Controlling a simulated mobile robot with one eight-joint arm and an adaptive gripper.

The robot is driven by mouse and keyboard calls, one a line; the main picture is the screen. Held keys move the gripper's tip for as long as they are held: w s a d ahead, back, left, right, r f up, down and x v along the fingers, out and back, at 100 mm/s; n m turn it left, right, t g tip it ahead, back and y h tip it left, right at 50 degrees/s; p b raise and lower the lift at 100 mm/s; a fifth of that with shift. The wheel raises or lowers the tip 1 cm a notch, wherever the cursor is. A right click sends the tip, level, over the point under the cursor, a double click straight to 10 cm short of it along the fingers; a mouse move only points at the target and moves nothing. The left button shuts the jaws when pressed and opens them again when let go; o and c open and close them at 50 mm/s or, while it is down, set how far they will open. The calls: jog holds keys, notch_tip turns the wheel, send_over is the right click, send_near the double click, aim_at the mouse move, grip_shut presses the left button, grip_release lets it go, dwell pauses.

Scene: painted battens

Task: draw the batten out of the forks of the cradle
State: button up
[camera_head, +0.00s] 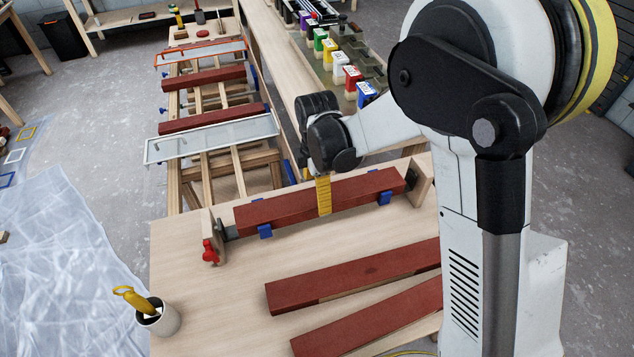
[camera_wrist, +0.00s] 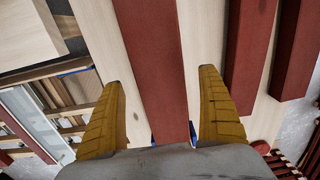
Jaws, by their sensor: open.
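A dark red batten (camera_head: 275,210) lies across the blue forks of the cradle on the wooden bench. One fork (camera_head: 265,232) shows near its left end and another fork (camera_head: 385,197) near its right. In the wrist view the batten (camera_wrist: 150,55) runs up the middle of the picture. My gripper (camera_head: 323,195) is over the middle of the batten, one yellow finger hanging down its near side. In the wrist view my gripper (camera_wrist: 162,79) is open, a finger on each side of the batten with gaps between. The finger on the far side is hidden in the head view.
Upright wooden blocks stand at the cradle's ends; a red clamp (camera_head: 210,251) is by the left one. Two more red battens (camera_head: 350,274) lie in front. A white pot (camera_head: 158,318) with a yellow-handled tool stands at the front left. A drying rack (camera_head: 210,138) stands behind.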

jog(key=shift+f+b, duration=0.35)
jog(key=shift+f, duration=1.05)
jog(key=c, duration=1.3)
jog(key=o, duration=0.5)
jog(key=c, duration=0.4)
jog(key=shift+c, duration=0.4)
jog(key=shift+r, duration=0.15)
jog(key=shift+r+p, duration=1.85)
jog(key=shift+r, duration=1.05)
